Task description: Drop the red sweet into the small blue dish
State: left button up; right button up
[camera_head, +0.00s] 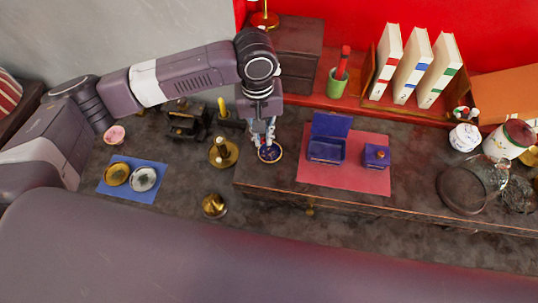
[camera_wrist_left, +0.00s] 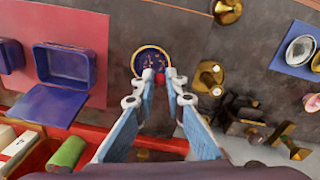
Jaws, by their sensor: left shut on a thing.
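The small blue dish (camera_head: 270,154), dark blue with a gold rim, stands on the wooden surface left of the pink mat. It also shows in the wrist view (camera_wrist_left: 151,54). My left gripper (camera_head: 264,140) points down right over the dish. In the wrist view the fingertips (camera_wrist_left: 160,78) are shut on the red sweet (camera_wrist_left: 160,79), which shows in front of the dish's near edge. The head view does not show the sweet clearly. I cannot tell how high the sweet is above the dish. My right gripper is not in view.
An open blue box (camera_head: 326,149) and a small blue box (camera_head: 376,157) stand on the pink mat (camera_head: 350,181) to the right. Brass candlesticks (camera_head: 223,153) stand to the left. A green cup (camera_head: 337,84) and books (camera_head: 412,66) are behind.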

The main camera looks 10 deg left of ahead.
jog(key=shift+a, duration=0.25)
pick_arm(q)
jog(key=o, duration=0.7)
jog(key=shift+o, duration=0.2)
jog(key=shift+r, duration=0.1)
notch_tip(320, 180, up, 12)
jog(key=shift+a, duration=0.2)
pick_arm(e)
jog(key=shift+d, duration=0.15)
pick_arm(q)
jog(key=shift+s, duration=0.15)
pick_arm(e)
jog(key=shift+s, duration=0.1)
